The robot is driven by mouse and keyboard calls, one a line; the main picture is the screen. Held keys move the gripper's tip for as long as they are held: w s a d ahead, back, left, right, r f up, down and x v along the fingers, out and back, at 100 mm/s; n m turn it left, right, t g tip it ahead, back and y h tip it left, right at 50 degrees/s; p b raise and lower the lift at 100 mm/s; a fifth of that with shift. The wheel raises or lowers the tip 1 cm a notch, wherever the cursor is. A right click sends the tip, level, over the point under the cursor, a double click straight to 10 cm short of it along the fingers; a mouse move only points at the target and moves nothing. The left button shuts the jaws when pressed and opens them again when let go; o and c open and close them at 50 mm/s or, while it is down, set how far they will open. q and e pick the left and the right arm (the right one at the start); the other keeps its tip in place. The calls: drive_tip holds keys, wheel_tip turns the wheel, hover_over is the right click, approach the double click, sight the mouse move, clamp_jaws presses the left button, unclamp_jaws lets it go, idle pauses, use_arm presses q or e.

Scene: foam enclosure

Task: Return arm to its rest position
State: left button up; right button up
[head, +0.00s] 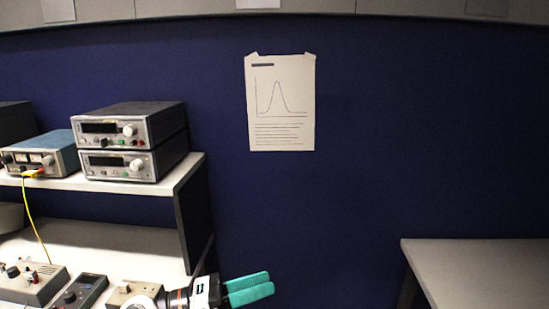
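My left gripper (270,283) shows at the bottom of the head view, left of centre, with two teal fingers pointing right. The fingers lie side by side with almost no gap, and I see nothing held between them. The black, white and orange wrist of my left arm (190,297) comes in from the left, low in front of the bench. Most of this arm is below the picture. My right arm and gripper are not in view.
A bench with a shelf (110,190) stands at left, bearing two stacked instruments (130,140) and a blue-topped box (45,155) with a yellow cable (32,215). Small devices (78,292) lie below, near the wrist. A pale table (480,265) stands at right. Between them is open space.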

use_arm(q)
drive_tip(key=w+a+n+t+y, duration=0.1)
drive_tip(key=a+n+t+y, duration=0.2)
drive_tip(key=n+t, duration=0.35)
drive_tip(key=w+a+f+n+t+y, duration=0.1)
drive_tip(key=a+n+t+y, duration=0.25)
drive_tip(key=n, duration=0.65)
drive_tip(key=w+a+n+t+y, duration=0.1)
drive_tip(key=a+n+t+y, duration=0.3)
drive_tip(key=n, duration=0.4)
drive_tip(key=s+a+f+n+g+y, duration=0.2)
drive_tip(key=a+f+n+y, duration=0.15)
drive_tip(key=f+n, duration=0.25)
drive_tip(key=s+a+f+n+g+y, duration=0.2)
drive_tip(key=s+f+n+y, duration=0.1)
drive_tip(key=f+n+y, duration=0.25)
drive_tip(key=s+a+f+n+g, duration=0.1)
drive_tip(key=s+f+n+g, duration=0.45)
drive_tip(key=s, duration=0.55)
drive_tip(key=s+f+n+g, duration=0.3)
drive_tip(key=s+f+g, duration=0.4)
drive_tip(key=s+f, duration=0.25)
wheel_tip(320, 180, down, 24)
drive_tip(key=s+a+f+g, duration=0.2)
drive_tip(key=s+a+f, duration=0.1)
drive_tip(key=s+f, duration=1.5)
drive_tip(key=shift+m+h, duration=0.35)
